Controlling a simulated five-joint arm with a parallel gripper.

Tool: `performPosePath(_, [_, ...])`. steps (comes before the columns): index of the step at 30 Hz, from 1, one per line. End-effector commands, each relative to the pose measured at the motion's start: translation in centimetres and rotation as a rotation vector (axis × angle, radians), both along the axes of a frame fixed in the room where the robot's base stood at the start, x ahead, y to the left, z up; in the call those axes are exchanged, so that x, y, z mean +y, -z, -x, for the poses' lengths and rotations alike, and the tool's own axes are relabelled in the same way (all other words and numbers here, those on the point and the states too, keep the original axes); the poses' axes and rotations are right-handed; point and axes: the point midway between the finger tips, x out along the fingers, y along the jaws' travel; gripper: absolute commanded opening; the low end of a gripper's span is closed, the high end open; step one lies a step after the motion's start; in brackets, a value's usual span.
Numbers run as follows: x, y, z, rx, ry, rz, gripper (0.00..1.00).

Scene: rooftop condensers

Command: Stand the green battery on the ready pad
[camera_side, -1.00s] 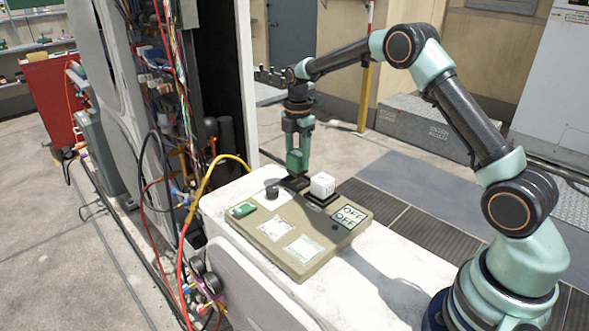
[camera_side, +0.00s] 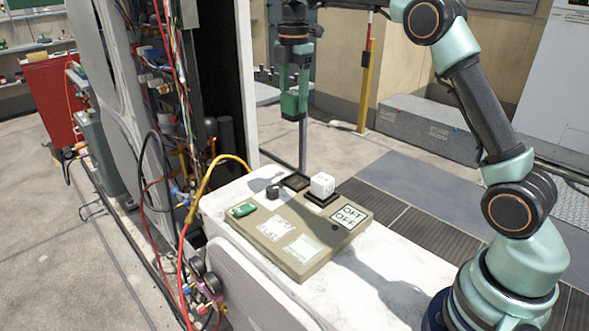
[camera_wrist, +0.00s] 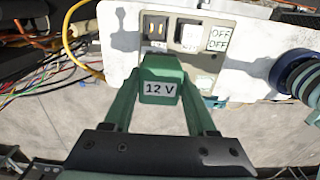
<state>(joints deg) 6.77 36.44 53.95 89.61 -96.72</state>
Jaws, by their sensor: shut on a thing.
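My gripper (camera_side: 293,92) is shut on a green battery (camera_side: 290,105) and holds it upright, high above the board. In the wrist view the battery (camera_wrist: 160,68) shows a white "12 V" label between the two teal fingers (camera_wrist: 160,88). Two pale pads lie flat on the tan board (camera_side: 328,249). One pad (camera_side: 277,229) seems to read "FLAT"; the greenish one (camera_side: 303,247) in front has lettering too small to read. Both pads look bare. In the wrist view the battery and gripper hide much of the board.
A black square socket (camera_side: 295,181) is empty at the board's back. Beside it a white block (camera_side: 322,185) stands on a black base, near an "OFF OFF" card (camera_side: 349,216). A black knob (camera_side: 272,191) and a labelled green piece (camera_side: 244,209) are at the left. A yellow hose (camera_side: 208,183) curves at the left.

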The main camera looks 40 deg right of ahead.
Motion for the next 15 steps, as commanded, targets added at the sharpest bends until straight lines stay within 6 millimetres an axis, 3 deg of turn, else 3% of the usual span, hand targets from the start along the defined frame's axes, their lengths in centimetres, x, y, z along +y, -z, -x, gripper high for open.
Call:
performPosePath(6, [5.1,-1.1,3.8,-0.003,-0.006,0.000,0.00])
performPosePath(15, [10.5,-1.0,10.6,-0.004,-0.005,0.000,0.00])
